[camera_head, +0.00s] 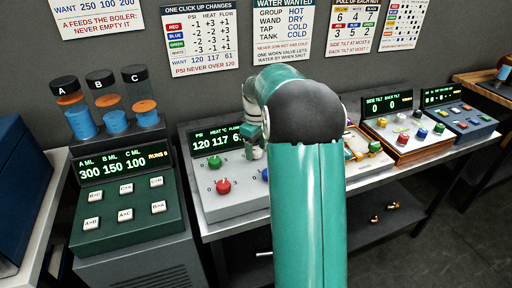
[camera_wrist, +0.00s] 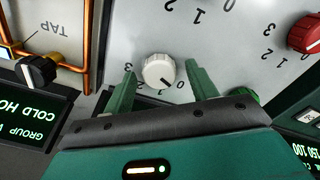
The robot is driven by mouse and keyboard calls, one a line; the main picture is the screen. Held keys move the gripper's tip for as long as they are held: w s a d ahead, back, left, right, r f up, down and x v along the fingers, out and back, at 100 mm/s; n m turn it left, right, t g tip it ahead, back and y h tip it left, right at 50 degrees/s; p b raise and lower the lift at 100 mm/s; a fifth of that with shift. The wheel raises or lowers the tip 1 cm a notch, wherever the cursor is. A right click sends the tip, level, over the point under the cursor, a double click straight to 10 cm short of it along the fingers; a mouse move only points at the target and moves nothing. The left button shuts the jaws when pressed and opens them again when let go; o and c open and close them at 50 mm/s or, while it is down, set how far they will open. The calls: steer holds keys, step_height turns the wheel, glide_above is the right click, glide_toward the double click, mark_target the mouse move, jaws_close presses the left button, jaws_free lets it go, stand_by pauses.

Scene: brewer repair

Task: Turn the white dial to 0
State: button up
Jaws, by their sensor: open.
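The white dial (camera_wrist: 159,70) is a round knob on a pale grey panel, seen from above in the wrist view. A dark mark shows near its lower edge, and a 0 is printed at its lower right; I cannot tell exactly which number it points to. My gripper (camera_wrist: 163,84) is open, with one green finger on each side of the dial and gaps showing; contact is not visible. In the head view my arm hides the white dial. The grey console (camera_head: 228,207) there has a display (camera_head: 219,139) reading PSI 120, heat 117 and a partly hidden flow value.
A red dial (camera_wrist: 305,33) and a partly hidden green dial (camera_wrist: 243,95) share the panel. A black knob (camera_wrist: 38,72) and copper pipes are on the left. In the head view, a green button console (camera_head: 125,215) stands left and other consoles (camera_head: 402,142) stand right.

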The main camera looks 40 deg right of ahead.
mark_target(256, 150)
step_height(256, 150, up, 14)
stand_by(0.5)
steer(key=shift+f, duration=0.1)
steer(key=s+a+r+m+t, duration=0.1)
steer(key=s+a+r+t, duration=0.1)
steer(key=s+a, duration=0.55)
steer(key=s+a+r+m+t, duration=0.15)
steer(key=s+a, duration=0.25)
steer(key=a, duration=0.6)
steer(key=s+a+f+t, duration=0.1)
steer(key=s+a+f, duration=0.2)
steer(key=s, duration=0.4)
steer(key=s+a+f+m+t, duration=0.1)
steer(key=s+a+f, duration=0.2)
steer(key=s+a, duration=0.2)
steer(key=shift+s+a+f, duration=0.25)
steer(key=shift+s, duration=0.7)
